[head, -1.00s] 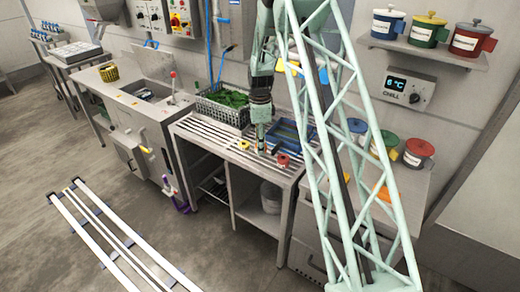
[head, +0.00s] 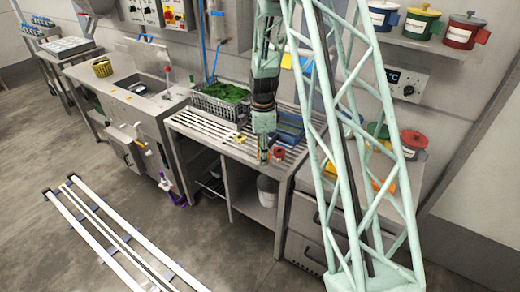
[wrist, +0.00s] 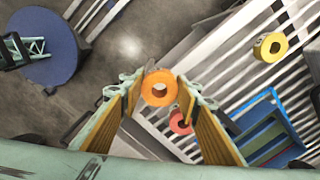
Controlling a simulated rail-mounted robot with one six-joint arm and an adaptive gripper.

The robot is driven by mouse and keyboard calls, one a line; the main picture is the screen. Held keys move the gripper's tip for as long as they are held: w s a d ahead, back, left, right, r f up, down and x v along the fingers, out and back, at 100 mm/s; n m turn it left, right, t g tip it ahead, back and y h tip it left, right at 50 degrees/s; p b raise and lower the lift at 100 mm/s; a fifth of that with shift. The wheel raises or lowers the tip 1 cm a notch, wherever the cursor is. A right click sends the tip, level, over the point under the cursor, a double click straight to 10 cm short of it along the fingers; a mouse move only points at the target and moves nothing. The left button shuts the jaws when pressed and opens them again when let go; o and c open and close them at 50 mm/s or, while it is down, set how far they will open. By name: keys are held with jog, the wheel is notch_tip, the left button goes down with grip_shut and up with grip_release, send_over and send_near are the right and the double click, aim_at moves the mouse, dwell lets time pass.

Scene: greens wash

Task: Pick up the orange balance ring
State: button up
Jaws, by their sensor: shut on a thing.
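The orange balance ring (wrist: 160,88) sits between the fingertips of my gripper (wrist: 158,90) in the wrist view, with its hole facing the camera. The fingers are shut on it from both sides. It looks larger there than the red ring (wrist: 180,122) just beyond it, partly behind the right finger. In the head view my gripper (head: 263,157) points down near the front edge of the slatted counter, left of the red ring (head: 279,153). The orange ring is hard to make out in that view.
A yellow ring (wrist: 270,46) lies on the slats, also in the head view (head: 240,138). A blue crate (head: 290,125) stands behind the red ring. A basket of greens (head: 222,102) is at the back left. Lidded pots (head: 413,140) stand at right.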

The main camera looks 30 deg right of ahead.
jog(key=shift+s+a+r, duration=0.1)
jog(key=shift+s+a, duration=0.1)
jog(key=shift+s, duration=0.5)
jog(key=shift+s+a, duration=0.2)
jog(key=shift+s, duration=0.5)
dwell(0.9)
jog(key=s+a+f+n, duration=0.3)
jog(key=a+f+n, duration=1.4)
jog(key=n, duration=0.5)
jog(key=shift+a, duration=1.15)
jog(key=shift+w+a, duration=0.1)
